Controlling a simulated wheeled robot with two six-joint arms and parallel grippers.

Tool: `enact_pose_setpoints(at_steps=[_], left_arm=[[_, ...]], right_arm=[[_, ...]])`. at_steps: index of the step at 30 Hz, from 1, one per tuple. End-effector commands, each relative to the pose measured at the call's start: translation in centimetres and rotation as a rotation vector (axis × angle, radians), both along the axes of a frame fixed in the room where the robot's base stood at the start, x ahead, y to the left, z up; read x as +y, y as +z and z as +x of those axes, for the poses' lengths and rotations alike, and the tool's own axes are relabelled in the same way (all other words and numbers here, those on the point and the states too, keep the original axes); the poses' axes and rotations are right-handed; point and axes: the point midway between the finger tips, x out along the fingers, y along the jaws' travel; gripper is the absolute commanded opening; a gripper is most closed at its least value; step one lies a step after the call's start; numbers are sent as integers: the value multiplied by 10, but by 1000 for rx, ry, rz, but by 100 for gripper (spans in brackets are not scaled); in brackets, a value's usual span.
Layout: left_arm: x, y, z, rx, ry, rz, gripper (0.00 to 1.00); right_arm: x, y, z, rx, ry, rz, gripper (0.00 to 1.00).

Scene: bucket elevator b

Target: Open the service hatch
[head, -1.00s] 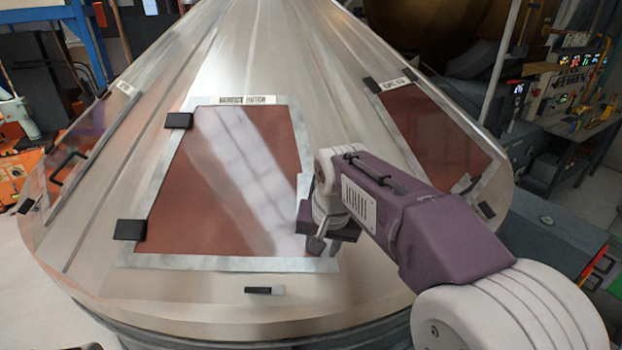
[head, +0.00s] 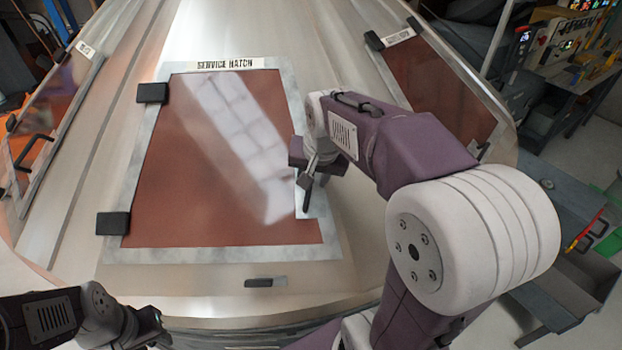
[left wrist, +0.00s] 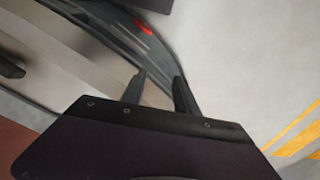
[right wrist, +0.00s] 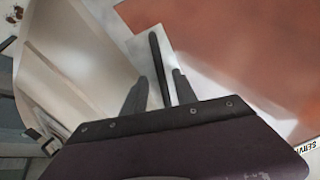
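The service hatch (head: 190,210) is a reddish see-through panel in a grey frame, labelled at its top, on the metal cone. It lies shut, with two black hinge blocks (head: 113,223) on its left edge. My right gripper (head: 308,172) is at the hatch's right edge, over its dark bar handle. In the right wrist view the handle (right wrist: 155,48) runs between the fingers of my right gripper (right wrist: 160,80), with gaps on both sides. My left gripper (head: 158,328) is low at the left, away from the hatch; its fingers (left wrist: 158,82) are apart and empty.
A small black latch-like piece (head: 265,282) sits on the cone below the hatch. Similar panels flank it at left (head: 50,130) and right (head: 440,90). A workbench with lit panels (head: 570,60) stands at the back right. Grey trays (head: 570,225) are at right.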

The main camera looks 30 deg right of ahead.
Motion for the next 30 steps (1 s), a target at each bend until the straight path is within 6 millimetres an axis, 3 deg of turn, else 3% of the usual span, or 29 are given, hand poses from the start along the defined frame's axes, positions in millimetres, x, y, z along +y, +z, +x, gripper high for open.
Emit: enact_pose_setpoints(at_steps=[6,14,18,30], left_arm=[[0,4,0,0,0,0,36],[0,4,0,0,0,0,36],[0,3,0,0,0,0,36],[0,3,0,0,0,0,36]], right_arm=[[-3,-25,11,2,0,0,34],[-3,-28,12,-1,0,-1,34],[-3,-28,12,0,0,0,1],[-3,-28,13,-1,0,-1,0]])
